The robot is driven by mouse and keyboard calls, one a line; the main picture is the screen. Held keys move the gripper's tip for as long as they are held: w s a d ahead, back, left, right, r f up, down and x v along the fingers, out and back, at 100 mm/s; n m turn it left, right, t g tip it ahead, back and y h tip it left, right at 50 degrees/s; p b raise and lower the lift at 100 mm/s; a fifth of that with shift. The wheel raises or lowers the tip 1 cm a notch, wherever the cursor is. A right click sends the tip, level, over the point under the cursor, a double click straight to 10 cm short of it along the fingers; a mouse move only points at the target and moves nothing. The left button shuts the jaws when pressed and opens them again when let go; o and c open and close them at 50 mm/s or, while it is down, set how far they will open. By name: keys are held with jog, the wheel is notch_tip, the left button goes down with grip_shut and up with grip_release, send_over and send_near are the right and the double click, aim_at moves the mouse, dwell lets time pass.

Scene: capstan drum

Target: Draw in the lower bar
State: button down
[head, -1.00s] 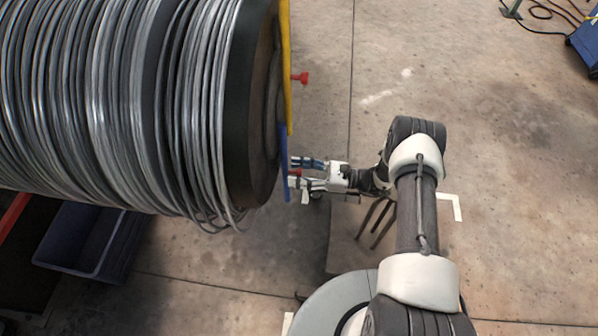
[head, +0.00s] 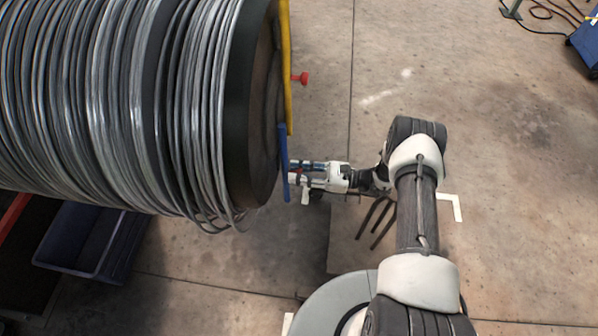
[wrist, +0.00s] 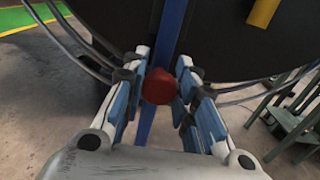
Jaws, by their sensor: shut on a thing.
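The lower bar is blue (head: 284,160) and runs down the end face of the drum (head: 262,120). It also shows upright in the wrist view (wrist: 171,35). A red knob (wrist: 160,87) stands out in front of the blue bar. My gripper (head: 294,173) is at the lower part of this bar, to the right of the drum. In the wrist view my gripper's blue-padded fingers (wrist: 161,80) are shut on the red knob, one on each side. In the head view the fingers mostly hide this knob.
A yellow bar (head: 286,75) with its own red knob (head: 300,79) is higher on the drum face. Grey cable (head: 120,90) covers the drum. A dark blue crate (head: 92,240) is at lower left. Open floor (head: 480,120) lies to the right.

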aim_at(300, 171)
notch_tip(300, 171, up, 19)
jog(key=p, duration=0.9)
jog(key=shift+w+p, duration=0.15)
jog(key=shift+p, duration=0.15)
jog(key=shift+f, duration=0.1)
jog(key=c, duration=1.6)
grip_release()
jog(key=shift+c, duration=0.2)
jog(key=o, duration=0.4)
jog(key=shift+f, duration=0.15)
jog(key=shift+c, duration=0.2)
jog(key=shift+d, duration=0.15)
jog(key=s+d, duration=0.2)
jog(key=d, duration=0.9)
jog(key=shift+s+d, duration=0.3)
